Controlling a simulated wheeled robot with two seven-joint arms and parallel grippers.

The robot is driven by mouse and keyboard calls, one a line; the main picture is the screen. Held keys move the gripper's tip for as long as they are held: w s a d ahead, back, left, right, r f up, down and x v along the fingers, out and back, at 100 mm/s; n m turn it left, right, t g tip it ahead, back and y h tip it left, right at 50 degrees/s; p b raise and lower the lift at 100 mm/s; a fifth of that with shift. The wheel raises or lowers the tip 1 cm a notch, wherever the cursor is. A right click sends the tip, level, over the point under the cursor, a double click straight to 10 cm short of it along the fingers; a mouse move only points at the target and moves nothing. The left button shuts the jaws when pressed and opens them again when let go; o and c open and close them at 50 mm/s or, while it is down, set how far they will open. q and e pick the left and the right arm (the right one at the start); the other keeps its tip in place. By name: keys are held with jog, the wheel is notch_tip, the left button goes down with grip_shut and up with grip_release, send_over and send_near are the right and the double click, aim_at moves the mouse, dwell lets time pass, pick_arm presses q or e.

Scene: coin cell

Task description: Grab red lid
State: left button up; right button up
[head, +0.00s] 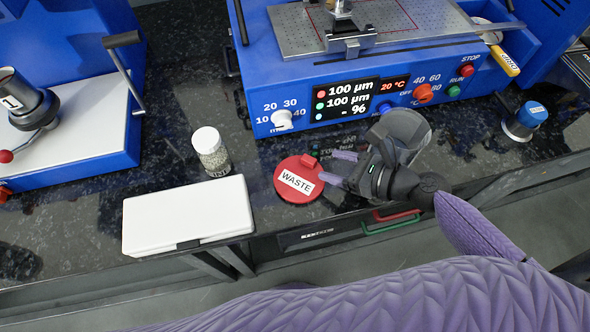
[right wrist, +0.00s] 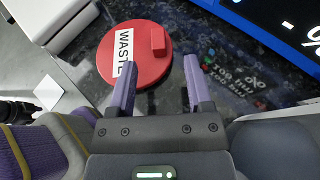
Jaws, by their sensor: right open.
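The red lid (head: 297,190) is a round disc with a white WASTE label and a small raised red tab. It lies on the dark counter near its front edge, and it also shows in the right wrist view (right wrist: 150,68), ahead and left of the fingers. My right gripper (head: 337,167) is open and empty, just right of the lid in the head view. One fingertip is at or near the lid's right rim; I cannot tell whether it touches. In the right wrist view the right gripper (right wrist: 158,80) has its two purple fingers apart. My left gripper is not in view.
A white box (head: 187,215) and a white-capped jar (head: 211,152) stand left of the lid. The blue machine (head: 262,85) bounds the counter behind. A blue-capped bottle (head: 525,120) stands at right.

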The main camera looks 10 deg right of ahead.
aim_at(314, 161)
jog(key=b+x, duration=0.1)
jog(key=x, duration=0.4)
jog(key=shift+s, duration=0.1)
jog(key=shift+a+f, duration=0.1)
jog(key=shift+a, duration=0.1)
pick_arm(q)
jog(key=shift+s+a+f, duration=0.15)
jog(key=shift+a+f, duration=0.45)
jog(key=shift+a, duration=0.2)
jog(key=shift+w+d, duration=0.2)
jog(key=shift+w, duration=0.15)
pick_arm(e)
grip_shut()
